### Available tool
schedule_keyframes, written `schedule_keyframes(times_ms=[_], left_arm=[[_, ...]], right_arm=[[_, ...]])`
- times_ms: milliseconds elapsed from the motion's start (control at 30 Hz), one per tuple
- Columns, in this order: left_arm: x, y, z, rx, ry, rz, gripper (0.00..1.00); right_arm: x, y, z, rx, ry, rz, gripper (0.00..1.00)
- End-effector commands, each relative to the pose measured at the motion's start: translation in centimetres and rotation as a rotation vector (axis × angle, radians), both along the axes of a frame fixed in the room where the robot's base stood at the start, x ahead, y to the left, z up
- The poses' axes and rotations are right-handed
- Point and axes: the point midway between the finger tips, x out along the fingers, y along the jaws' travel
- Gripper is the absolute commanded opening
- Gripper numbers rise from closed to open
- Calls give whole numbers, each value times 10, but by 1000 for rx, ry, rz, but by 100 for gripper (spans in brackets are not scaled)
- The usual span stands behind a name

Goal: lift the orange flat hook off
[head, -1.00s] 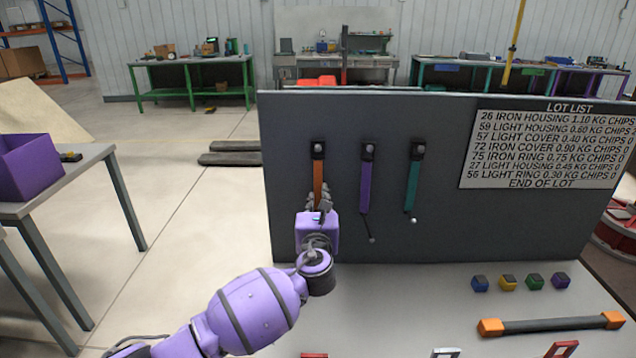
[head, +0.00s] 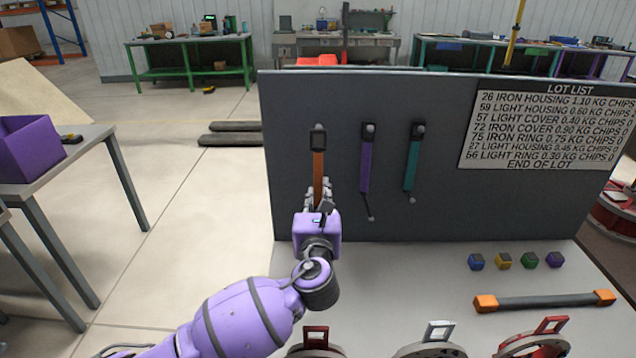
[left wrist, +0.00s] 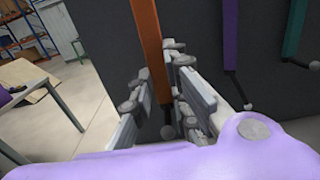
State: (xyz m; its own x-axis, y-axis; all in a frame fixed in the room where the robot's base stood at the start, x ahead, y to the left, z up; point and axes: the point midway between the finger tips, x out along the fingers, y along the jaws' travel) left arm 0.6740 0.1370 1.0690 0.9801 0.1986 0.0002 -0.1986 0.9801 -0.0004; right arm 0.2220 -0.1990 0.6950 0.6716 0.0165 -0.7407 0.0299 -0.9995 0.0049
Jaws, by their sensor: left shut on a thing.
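The orange flat hook (head: 319,170) hangs upright at the left of the dark panel (head: 300,220), its black top (head: 318,140) at the left peg. Whether the top is still around the peg or just in front of it, I cannot tell. My left gripper (head: 319,198) is shut on the hook's lower part. My right gripper is not in view.
A purple hook (head: 366,168) and a teal hook (head: 412,165) hang to the right, apart from my gripper. A lot list (head: 540,128) is on the panel. Small coloured blocks (head: 503,261) and an orange-ended bar (head: 545,301) lie on the grey table.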

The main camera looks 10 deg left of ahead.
Motion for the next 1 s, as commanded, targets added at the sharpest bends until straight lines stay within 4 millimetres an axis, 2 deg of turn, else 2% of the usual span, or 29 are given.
schedule_keyframes(times_ms=[33,200,400,600,1000], left_arm=[[-13,-3,1,-2,0,-2,0],[-49,-10,0,-2,0,-2,0],[-75,-16,1,-2,-1,-1,0],[-86,-17,2,0,-2,0,0],[-86,-18,6,1,-4,-1,0]], right_arm=[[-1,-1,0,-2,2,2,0],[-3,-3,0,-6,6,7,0],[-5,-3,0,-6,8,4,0],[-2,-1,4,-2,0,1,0],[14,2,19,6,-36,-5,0]])
